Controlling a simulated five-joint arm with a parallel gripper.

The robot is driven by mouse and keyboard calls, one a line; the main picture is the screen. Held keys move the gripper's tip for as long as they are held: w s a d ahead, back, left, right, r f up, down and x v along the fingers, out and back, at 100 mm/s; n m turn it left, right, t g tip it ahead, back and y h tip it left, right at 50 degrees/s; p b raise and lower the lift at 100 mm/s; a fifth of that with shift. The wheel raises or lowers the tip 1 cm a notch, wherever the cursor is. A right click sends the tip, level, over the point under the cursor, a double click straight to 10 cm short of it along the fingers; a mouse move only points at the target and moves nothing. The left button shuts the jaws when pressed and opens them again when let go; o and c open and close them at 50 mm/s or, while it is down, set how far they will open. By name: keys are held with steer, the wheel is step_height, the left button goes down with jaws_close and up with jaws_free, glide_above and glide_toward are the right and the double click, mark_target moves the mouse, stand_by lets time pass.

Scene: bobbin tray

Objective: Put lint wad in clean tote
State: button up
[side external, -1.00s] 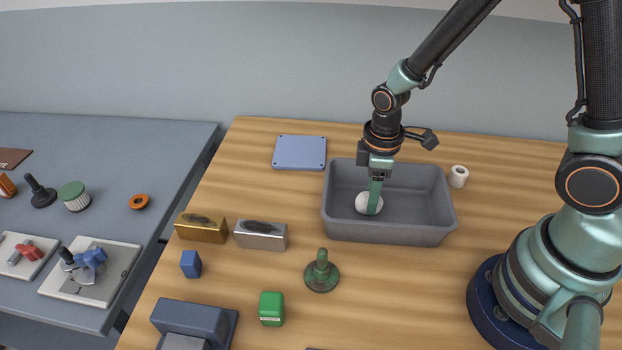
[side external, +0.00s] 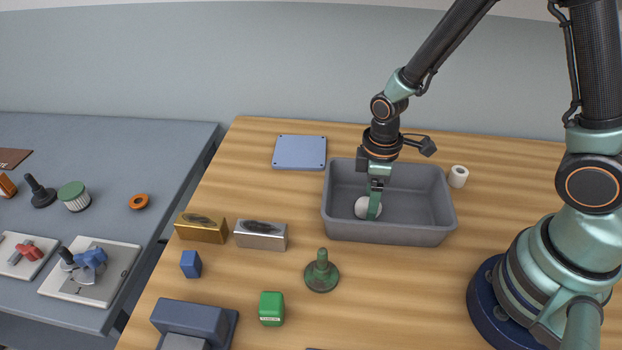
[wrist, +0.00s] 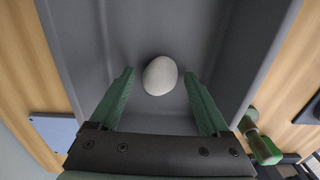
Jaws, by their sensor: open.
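The lint wad (side external: 364,207), a pale grey-white rounded lump, lies on the floor of the grey tote (side external: 437,231), towards its left end. My gripper (side external: 373,214) reaches down into the tote, and its green finger hides part of the wad in the side view. In the wrist view my gripper (wrist: 159,80) is open, with the wad (wrist: 160,76) between its two fingertips. A gap shows on each side of the wad, so neither finger appears to touch it.
A white roll (side external: 458,176) stands just right of the tote. A blue plate (side external: 299,152) lies behind it to the left. A green knobbed piece (side external: 321,272), a silver block (side external: 261,235) and a gold block (side external: 201,228) stand in front and left.

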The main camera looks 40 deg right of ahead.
steer(key=s+d+r+m+t, duration=0.1)
steer(key=r+m+t, duration=0.1)
steer(key=r, duration=0.5)
steer(key=s+d+r+m+t, duration=0.1)
steer(key=r+m, duration=0.3)
steer(key=r, duration=0.4)
steer(key=s+d+r+m+t, duration=0.1)
steer(key=d+r+m+t, duration=0.1)
steer(key=r, duration=0.6)
steer(key=shift+d+r+m+t, duration=0.2)
steer(key=shift+d+m+t, duration=0.1)
steer(key=shift+d+m, duration=0.15)
